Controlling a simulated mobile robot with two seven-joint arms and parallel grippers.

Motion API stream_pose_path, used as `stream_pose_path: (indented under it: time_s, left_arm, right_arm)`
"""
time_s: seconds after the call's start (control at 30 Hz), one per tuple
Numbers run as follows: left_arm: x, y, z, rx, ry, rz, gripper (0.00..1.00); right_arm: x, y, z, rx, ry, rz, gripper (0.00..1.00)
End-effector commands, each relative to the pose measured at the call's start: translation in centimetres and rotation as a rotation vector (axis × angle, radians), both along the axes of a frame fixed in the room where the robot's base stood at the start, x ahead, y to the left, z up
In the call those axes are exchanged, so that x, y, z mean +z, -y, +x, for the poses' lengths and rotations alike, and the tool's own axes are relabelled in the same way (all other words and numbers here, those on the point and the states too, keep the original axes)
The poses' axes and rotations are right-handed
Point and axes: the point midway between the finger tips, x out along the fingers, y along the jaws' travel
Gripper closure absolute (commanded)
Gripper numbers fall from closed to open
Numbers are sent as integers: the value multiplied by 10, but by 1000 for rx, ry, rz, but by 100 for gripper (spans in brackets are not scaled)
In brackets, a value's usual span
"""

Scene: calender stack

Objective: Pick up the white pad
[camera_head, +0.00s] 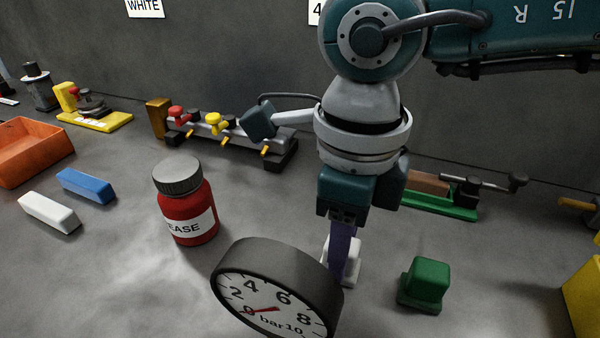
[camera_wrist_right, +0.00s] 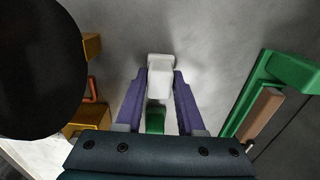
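The white pad (camera_head: 354,262) stands on the table behind the pressure gauge, which hides part of it. It also shows in the right wrist view (camera_wrist_right: 160,66), at the fingertips. My right gripper (camera_head: 340,270) points down over it from above. Its purple fingers (camera_wrist_right: 160,80) are apart, one on either side of the pad; I cannot tell whether they touch it. My left gripper is not in view.
A dark round gauge (camera_head: 277,258) stands close in front of the right gripper. A green pad (camera_head: 424,284) is to its right. A red grease jar (camera_head: 187,205) is at left. White (camera_head: 48,212) and blue (camera_head: 86,186) blocks lie farther left.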

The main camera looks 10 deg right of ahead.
Motion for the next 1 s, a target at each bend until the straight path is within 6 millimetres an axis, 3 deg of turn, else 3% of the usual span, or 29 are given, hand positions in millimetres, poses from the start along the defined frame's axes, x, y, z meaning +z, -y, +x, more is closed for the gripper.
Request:
stream_pose_path:
  time_s: [0.07,0.3,0.77,1.0]
  left_arm:
    - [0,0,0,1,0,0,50]
    - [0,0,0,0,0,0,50]
    - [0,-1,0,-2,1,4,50]
    - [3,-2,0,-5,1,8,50]
  right_arm:
    - [0,0,0,0,0,0,73]
    - [0,0,0,0,0,0,100]
    - [2,0,0,-1,1,1,100]
    - [25,0,1,0,4,2,100]
